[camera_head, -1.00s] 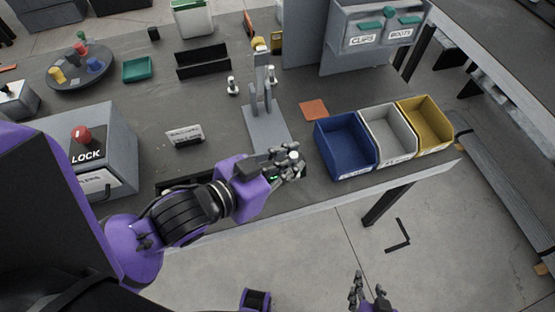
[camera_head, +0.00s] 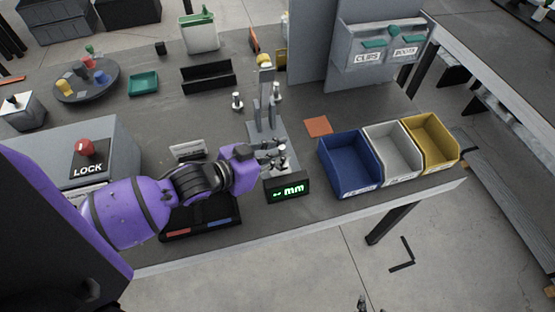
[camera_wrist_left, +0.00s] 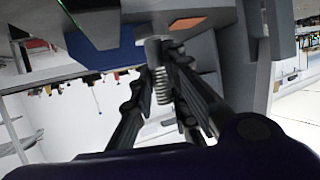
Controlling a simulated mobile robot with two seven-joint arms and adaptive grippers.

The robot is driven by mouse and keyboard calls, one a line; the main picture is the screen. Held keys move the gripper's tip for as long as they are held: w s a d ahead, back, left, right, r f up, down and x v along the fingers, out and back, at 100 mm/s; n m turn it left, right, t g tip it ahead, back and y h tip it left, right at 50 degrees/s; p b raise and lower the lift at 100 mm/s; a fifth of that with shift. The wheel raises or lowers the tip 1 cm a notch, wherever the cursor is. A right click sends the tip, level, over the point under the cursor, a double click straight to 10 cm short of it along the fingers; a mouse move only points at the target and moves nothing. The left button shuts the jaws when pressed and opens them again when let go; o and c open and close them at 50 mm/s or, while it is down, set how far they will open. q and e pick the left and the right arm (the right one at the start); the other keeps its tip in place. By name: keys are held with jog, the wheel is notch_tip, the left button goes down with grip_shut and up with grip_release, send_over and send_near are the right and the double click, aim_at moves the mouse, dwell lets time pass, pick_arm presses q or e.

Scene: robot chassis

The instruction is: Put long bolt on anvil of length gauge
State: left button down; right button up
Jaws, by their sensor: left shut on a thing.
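The length gauge (camera_head: 266,100) is a grey upright stand on a flat base, and its display (camera_head: 287,190) shows "-- mm" in green. My left gripper (camera_head: 275,158) is over the front of the gauge base. It is shut on a threaded bolt (camera_wrist_left: 161,84), held with its wide head up between the fingers in the left wrist view (camera_wrist_left: 162,95). Fingers and the gauge crowd together in the head view, so I cannot tell whether the bolt touches the anvil. Only the fingertips of my right gripper (camera_head: 362,304) show at the bottom edge.
Blue (camera_head: 350,165), white (camera_head: 391,150) and yellow (camera_head: 430,140) bins stand right of the gauge. An orange square (camera_head: 318,126) lies behind them. A LOCK box (camera_head: 95,150) is at left. A black tray (camera_head: 200,222) lies under my left arm. Small metal pieces (camera_head: 238,101) stand beside the gauge.

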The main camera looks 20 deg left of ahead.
pick_arm(q)
jog(key=shift+w+a+f, duration=0.1)
jog(key=shift+f, duration=0.9)
jog(key=shift+w+a+f, duration=0.1)
jog(key=shift+f, duration=0.85)
jog(key=c, duration=1.7)
grip_release()
jog(key=shift+r, duration=0.2)
jog(key=v, duration=1.2)
jog(key=shift+f, duration=0.1)
